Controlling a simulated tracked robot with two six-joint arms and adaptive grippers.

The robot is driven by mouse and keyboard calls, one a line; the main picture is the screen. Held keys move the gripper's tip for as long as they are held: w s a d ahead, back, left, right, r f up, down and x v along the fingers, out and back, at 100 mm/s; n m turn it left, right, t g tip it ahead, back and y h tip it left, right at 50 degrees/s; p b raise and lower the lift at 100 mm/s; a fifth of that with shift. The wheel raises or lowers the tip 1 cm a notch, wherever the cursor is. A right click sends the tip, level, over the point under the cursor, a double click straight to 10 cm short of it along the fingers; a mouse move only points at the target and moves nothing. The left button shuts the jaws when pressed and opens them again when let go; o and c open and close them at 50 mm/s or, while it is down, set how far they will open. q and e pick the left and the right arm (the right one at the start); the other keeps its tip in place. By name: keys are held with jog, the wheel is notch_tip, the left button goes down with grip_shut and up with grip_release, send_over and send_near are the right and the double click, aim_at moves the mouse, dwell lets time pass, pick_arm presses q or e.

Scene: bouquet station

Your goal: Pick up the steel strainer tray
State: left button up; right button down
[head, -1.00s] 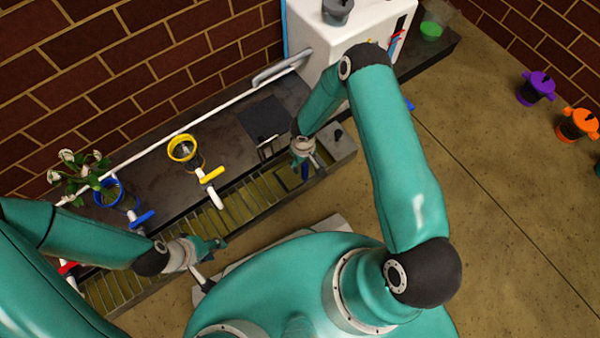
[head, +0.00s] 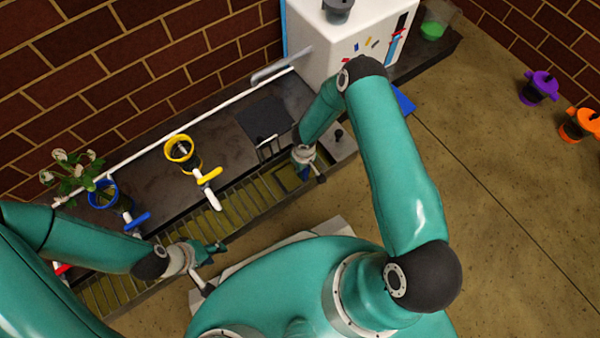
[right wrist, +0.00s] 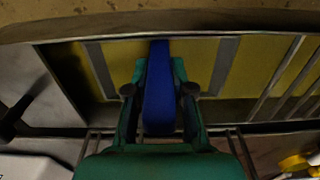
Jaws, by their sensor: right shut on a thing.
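A long steel trough (head: 232,200) with metal slats and a yellowish inside runs along the front of the dark bench. My right gripper (head: 306,168) is low at the trough's right end. In the right wrist view my right gripper (right wrist: 160,90) is shut on a blue bar (right wrist: 158,88), with a finger on each side of it. The bar lies over the trough, parallel to the grey slats. I cannot tell whether it is the strainer tray's handle; the tray itself is not clearly distinguishable. My left gripper (head: 215,248) is at the trough's front edge; its jaws are too small to read.
A yellow-rimmed holder (head: 180,150) and a blue-rimmed holder (head: 103,193) with white flowers (head: 72,166) stand along the bench. A white machine (head: 340,50) stands behind my right arm. Purple (head: 542,86) and orange (head: 580,125) pots are at the right on open floor.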

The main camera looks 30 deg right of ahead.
jog(key=shift+r, duration=0.1)
notch_tip(320, 180, up, 30)
jog(key=p, duration=1.3)
dwell(0.7)
